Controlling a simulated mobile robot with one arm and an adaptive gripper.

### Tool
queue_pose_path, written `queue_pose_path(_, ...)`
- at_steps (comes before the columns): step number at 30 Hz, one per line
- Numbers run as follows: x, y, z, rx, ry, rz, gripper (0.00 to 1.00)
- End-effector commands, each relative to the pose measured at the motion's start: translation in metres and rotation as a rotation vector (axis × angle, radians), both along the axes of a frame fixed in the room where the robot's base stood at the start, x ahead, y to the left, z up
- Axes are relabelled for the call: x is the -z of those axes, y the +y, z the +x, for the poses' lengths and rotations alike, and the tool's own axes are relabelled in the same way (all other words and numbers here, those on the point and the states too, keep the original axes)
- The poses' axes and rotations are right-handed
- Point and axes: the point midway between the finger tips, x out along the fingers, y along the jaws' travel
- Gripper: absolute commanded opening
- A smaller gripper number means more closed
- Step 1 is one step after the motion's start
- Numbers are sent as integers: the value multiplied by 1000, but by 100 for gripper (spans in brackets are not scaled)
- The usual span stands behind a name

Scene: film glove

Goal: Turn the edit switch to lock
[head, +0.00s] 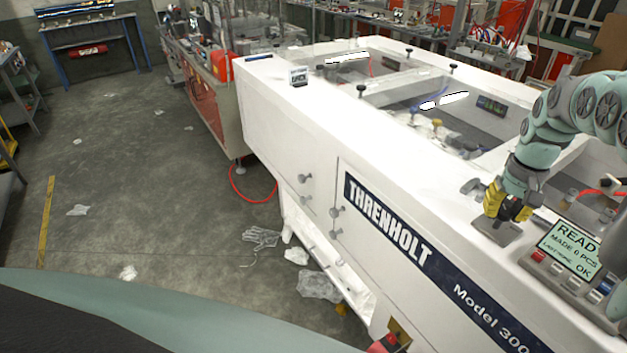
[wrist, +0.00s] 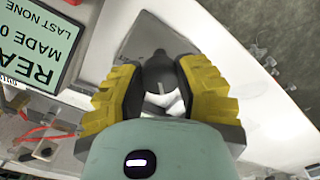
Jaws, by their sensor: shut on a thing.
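The edit switch (wrist: 159,72) is a dark grey knob with a pale pointer line, mounted on a grey plate (wrist: 150,38) on the white machine's top edge. In the wrist view my gripper (wrist: 160,86) has its yellow-and-black fingers closed around the knob, one on each side. In the head view my gripper (head: 503,207) points down over the same grey plate (head: 495,231), and its fingers hide the knob. Any lettering around the switch is hidden or too small to read.
A control panel with a green-white screen (head: 570,246) and several coloured buttons stands right of my gripper. The white Threnholt machine (head: 290,150) has open-topped bays behind it. Clear film scraps (head: 318,286) and a glove-shaped piece (head: 262,237) lie on the floor.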

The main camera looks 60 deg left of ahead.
Motion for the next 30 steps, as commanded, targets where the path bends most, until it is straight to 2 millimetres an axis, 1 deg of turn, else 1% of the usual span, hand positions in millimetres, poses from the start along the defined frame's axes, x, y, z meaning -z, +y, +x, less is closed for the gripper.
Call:
queue_pose_path(6,1,-1,2,-32,-6,1,0)
queue_pose_path(17,1,-1,1,-36,-5,0,0)
queue_pose_path(18,1,-1,1,-36,-5,0,36)
queue_pose_path(27,0,0,1,-35,-2,1,67)
queue_pose_path(30,0,0,0,-35,-1,0,68)
